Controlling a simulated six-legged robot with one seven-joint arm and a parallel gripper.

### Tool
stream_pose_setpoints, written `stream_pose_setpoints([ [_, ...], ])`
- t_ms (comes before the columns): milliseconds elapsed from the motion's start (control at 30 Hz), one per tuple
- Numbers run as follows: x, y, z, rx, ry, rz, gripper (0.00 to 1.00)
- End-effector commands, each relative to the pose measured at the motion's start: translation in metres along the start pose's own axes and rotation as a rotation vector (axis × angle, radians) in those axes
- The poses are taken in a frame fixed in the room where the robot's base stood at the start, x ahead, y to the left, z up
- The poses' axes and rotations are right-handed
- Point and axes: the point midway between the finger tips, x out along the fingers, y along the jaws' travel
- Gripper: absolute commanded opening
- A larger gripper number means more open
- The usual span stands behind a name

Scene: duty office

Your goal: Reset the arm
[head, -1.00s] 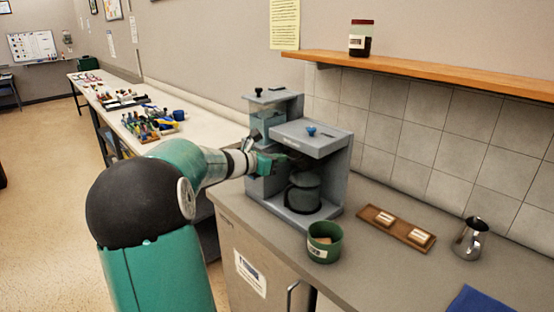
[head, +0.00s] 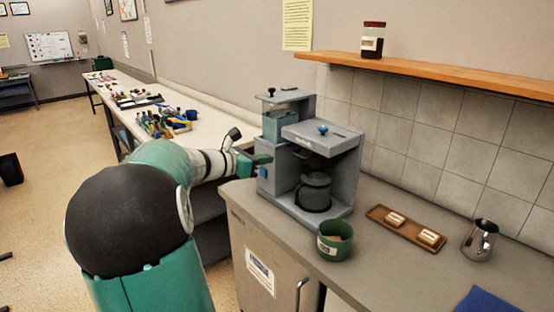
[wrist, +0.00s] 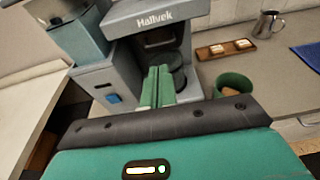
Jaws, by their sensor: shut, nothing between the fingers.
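My arm reaches from the lower left of the head view toward the grey coffee machine (head: 345,145) on the counter. My gripper (head: 268,160) is shut and empty, at the left front side of the machine, close to its blue switch (head: 263,172). In the wrist view the green fingers of my gripper (wrist: 158,84) lie together, pointing at the machine's front (wrist: 118,68). I cannot tell whether the fingertips touch the machine. A dark glass pot (head: 314,190) stands in the machine's bay.
A green tub (head: 334,241), a wooden tray (head: 384,220) with two small blocks, a metal jug (head: 480,240) and a blue cloth (head: 490,300) are on the counter. A shelf (head: 450,78) holds a jar (head: 373,40). A long bench (head: 165,105) with tools runs behind my arm.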

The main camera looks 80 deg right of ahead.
Motion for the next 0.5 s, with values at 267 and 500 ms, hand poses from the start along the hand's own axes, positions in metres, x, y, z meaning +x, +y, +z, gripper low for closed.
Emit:
stream_pose_setpoints([
  [267,-0.032,0.001,-0.001,-0.001,0.001,0.0,0.0],
  [500,-0.035,0.0,-0.001,-0.001,0.001,0.0,0.0],
])
